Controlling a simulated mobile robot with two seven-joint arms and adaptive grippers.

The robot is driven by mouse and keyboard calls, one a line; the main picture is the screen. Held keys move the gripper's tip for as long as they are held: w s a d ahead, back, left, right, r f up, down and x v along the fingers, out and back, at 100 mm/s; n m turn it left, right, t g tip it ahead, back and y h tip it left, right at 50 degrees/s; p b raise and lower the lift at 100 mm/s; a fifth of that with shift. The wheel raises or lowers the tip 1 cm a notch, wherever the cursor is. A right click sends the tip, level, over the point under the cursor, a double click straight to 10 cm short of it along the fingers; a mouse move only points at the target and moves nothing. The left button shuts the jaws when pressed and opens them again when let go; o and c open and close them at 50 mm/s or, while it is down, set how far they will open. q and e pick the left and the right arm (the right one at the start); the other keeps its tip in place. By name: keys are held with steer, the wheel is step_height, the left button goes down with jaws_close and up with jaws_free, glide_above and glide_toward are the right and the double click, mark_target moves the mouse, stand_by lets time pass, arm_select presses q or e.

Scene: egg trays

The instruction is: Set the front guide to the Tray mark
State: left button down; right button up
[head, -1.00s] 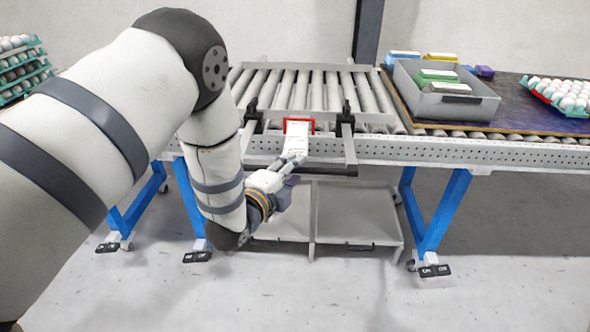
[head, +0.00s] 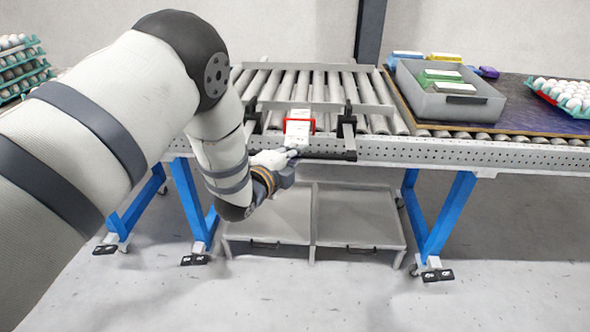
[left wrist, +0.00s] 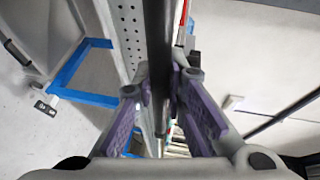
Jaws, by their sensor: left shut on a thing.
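The front guide (head: 330,155) is a dark bar along the front of the roller conveyor, carried on two side arms with black clamps. My left gripper (head: 293,154) is shut on its left part. In the left wrist view the dark bar (left wrist: 159,50) runs between the purple-padded fingers (left wrist: 161,95). A white scale strip (head: 299,117) with a red frame (head: 288,126) around it lies near the conveyor's front edge. Its marks are too small to read, so I cannot tell which mark the frame is at. My right gripper is out of view.
A grey bin (head: 410,88) with coloured cartons stands on the right, with an egg tray (head: 541,96) beyond it. Stacked egg trays (head: 44,76) are at the far left. Blue legs (head: 447,215) and a low grey shelf (head: 357,215) are below. The floor in front is clear.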

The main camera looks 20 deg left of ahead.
mark_target(296, 138)
arm_select(q)
steer(key=w, duration=0.2)
steer(key=w+a+b, duration=0.1)
steer(key=w, duration=0.1)
steer(key=w+a+b, duration=0.1)
steer(key=w, duration=0.2)
steer(key=shift+f, duration=0.3)
steer(key=shift+w+r, duration=0.15)
steer(key=shift+w, duration=0.1)
steer(key=shift+a+r, duration=0.1)
steer(key=shift+r, duration=0.05)
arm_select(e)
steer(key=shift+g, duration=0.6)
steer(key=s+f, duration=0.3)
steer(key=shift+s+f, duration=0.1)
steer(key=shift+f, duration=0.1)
arm_select(q)
steer(key=c, duration=1.6)
jaws_free()
steer(key=v, duration=1.2)
